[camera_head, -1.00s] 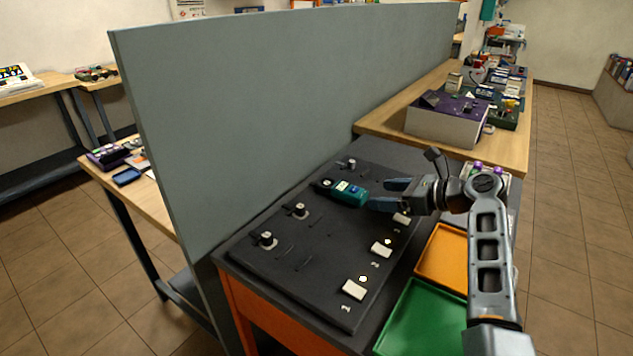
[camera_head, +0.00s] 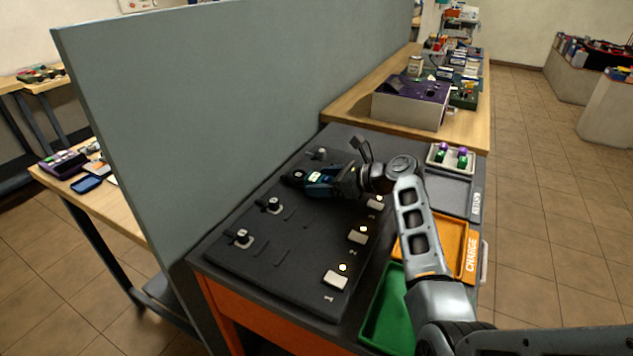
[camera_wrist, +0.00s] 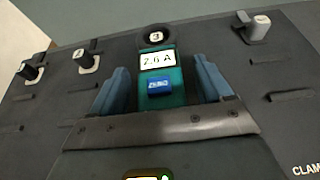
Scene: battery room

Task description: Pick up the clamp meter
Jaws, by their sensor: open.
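The clamp meter (camera_wrist: 159,99) is teal with a dark ring-shaped head, a lit screen reading 2.6 A and a blue ZERO button. In the head view the clamp meter (camera_head: 315,177) lies on the black panel, partly hidden by my gripper (camera_head: 325,182). In the wrist view my gripper (camera_wrist: 158,85) is open, with one blue finger on each side of the meter's body. A narrow gap shows beside each finger, so the fingers look apart from it.
The black panel (camera_head: 270,247) carries several knobs and white switches. Right of it are a green tray (camera_head: 378,318), an orange CHARGE tray (camera_head: 449,240) and a grey RETURN tray (camera_head: 450,191). A tall grey divider (camera_head: 190,120) stands behind the panel.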

